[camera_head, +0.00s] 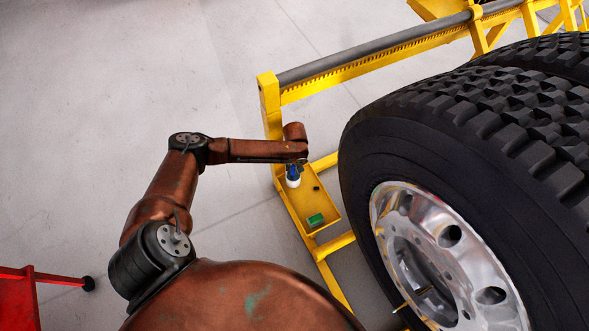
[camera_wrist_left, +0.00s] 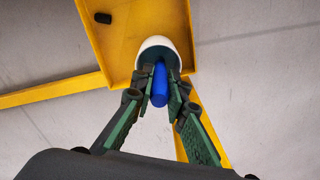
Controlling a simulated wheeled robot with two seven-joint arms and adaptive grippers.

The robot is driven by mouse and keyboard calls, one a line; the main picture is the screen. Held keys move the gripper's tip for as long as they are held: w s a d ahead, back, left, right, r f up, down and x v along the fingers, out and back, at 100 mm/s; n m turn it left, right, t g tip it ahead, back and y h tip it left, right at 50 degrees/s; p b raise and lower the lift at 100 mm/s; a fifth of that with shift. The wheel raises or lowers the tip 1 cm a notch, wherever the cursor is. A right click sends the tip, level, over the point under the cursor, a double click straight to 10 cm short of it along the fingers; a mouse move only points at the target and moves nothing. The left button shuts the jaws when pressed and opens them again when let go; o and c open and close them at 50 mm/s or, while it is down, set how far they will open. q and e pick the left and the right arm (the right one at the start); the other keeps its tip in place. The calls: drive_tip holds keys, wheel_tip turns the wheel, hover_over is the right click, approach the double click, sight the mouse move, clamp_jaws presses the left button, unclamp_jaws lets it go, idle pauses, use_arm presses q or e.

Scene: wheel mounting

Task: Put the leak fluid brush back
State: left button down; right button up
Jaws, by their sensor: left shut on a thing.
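The leak fluid brush shows as a blue handle (camera_wrist_left: 160,88) between the fingers of my left gripper (camera_wrist_left: 159,95) in the left wrist view. The gripper is shut on it. Behind the handle is a white rounded container (camera_wrist_left: 158,46) at the yellow tray's edge; it also shows in the head view (camera_head: 293,182). The handle overlaps the container in both views. I cannot tell how deep the brush sits in it, and the bristles are hidden. In the head view my left gripper (camera_head: 296,163) is small and partly hidden above the container. My right gripper is not in view.
The yellow tray (camera_head: 326,205) holds a green block (camera_head: 316,220) and a small dark piece (camera_head: 316,188). A yellow frame with a grey rail (camera_head: 370,49) stands behind. A large tyre (camera_head: 390,145) is close on the right. Open floor lies left.

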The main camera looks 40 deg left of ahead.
use_arm(q)
drive_tip(key=shift+f, duration=0.5)
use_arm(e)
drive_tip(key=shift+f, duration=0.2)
use_arm(q)
drive_tip(key=c, duration=1.9)
unclamp_jaws()
drive_tip(key=shift+f+b, duration=0.3)
drive_tip(key=shift+b, duration=0.05)
drive_tip(key=r+p, duration=0.1)
drive_tip(key=r, duration=0.1)
drive_tip(key=r+p, duration=0.2)
drive_tip(key=r, duration=0.1)
drive_tip(key=r+p, duration=0.1)
drive_tip(key=r, duration=0.1)
drive_tip(key=shift+d+r+p, duration=0.15)
drive_tip(key=shift+d+p, duration=0.1)
drive_tip(key=shift+p, duration=0.1)
drive_tip(key=shift+r, duration=0.35)
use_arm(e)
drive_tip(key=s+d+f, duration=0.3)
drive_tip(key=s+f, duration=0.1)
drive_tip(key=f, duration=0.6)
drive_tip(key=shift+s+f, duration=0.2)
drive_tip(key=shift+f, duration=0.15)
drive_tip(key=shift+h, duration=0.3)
